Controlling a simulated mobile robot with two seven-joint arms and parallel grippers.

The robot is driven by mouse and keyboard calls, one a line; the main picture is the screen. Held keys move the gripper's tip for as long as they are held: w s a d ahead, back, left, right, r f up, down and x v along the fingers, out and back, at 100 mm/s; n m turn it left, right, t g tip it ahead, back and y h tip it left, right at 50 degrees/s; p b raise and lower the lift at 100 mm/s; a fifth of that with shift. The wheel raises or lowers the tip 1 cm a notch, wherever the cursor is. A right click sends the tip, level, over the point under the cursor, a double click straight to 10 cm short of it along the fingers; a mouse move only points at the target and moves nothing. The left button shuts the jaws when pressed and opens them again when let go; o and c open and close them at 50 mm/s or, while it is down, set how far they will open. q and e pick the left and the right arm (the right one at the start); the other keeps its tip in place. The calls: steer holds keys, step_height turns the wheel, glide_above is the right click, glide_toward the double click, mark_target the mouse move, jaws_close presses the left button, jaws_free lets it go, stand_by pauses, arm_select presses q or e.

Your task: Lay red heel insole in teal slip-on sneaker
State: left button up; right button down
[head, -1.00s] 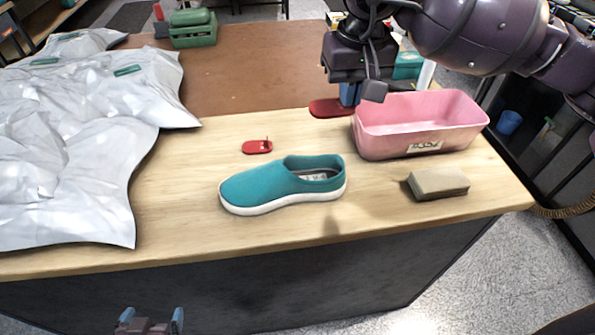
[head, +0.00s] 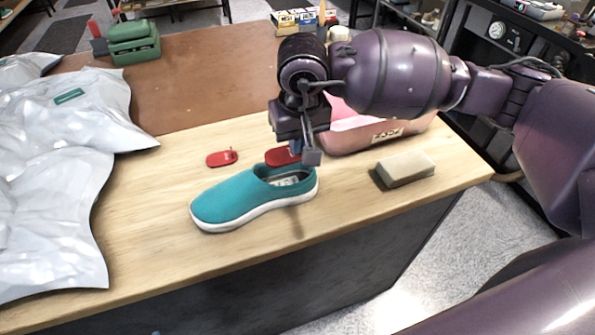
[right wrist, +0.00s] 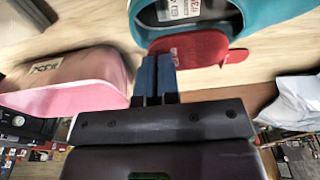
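The teal slip-on sneaker (head: 235,199) lies on the light wood table, toe to the left and opening to the right. Its opening shows at the top of the right wrist view (right wrist: 268,12). My right gripper (head: 298,150) is shut on a red insole (head: 279,157), held above the table close to the opening's back edge. In the right wrist view the blue fingertips (right wrist: 156,62) pinch the near end of this red insole (right wrist: 195,46). A second red piece (head: 218,159) lies on the table behind the toe. My left gripper is out of view.
A pink bin (head: 350,139) stands behind and right of the sneaker, partly behind my right arm. A beige block (head: 405,169) lies right of the sneaker. Silvery bags (head: 50,190) cover the left side. The wood before the sneaker is clear to the table edge.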

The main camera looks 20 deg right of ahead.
steer(key=shift+f, duration=4.55)
steer(key=shift+f, duration=0.15)
steer(key=c, duration=1.7)
jaws_free()
steer(key=shift+o, duration=0.4)
